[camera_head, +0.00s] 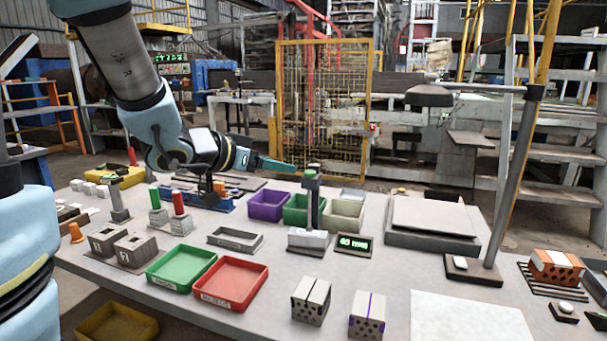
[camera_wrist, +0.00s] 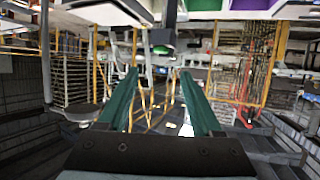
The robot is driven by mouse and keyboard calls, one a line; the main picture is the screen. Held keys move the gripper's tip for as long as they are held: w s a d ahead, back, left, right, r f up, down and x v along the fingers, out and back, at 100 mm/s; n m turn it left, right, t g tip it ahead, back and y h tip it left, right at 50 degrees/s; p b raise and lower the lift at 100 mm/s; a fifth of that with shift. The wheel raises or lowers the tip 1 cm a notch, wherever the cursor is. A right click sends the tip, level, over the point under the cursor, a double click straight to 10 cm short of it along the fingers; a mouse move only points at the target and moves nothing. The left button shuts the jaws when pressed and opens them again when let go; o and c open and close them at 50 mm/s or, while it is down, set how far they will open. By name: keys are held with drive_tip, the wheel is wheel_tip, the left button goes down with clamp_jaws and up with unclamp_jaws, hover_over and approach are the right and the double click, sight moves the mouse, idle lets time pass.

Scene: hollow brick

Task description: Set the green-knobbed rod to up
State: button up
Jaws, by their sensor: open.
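A dark upright rod (camera_head: 314,206) with a green knob (camera_head: 310,174) near its top stands on a pale block behind the trays' front row. In the wrist view the green knob (camera_wrist: 162,49) shows just above the gap between the fingertips. My gripper (camera_head: 293,167) is open and empty, reaching from the left at about the knob's height; its tips look close to the knob but not around it. It also shows in the wrist view (camera_wrist: 160,72). Another green-topped post (camera_head: 154,197) stands at the left, beside a red-topped one (camera_head: 178,203).
A small display (camera_head: 355,243) beside the rod seems to read 60 mm. Purple (camera_head: 267,218), green and beige bins stand behind it. Green (camera_head: 180,289) and red (camera_head: 231,306) trays and two hollow bricks (camera_head: 312,323) lie in front. A lamp post (camera_head: 511,180) rises at the right.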

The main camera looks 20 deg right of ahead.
sight(309, 172)
drive_tip(key=x, duration=1)
drive_tip(key=shift+w+f+p, duration=0.1)
drive_tip(key=shift+p, duration=0.3)
clamp_jaws()
idle(0.9)
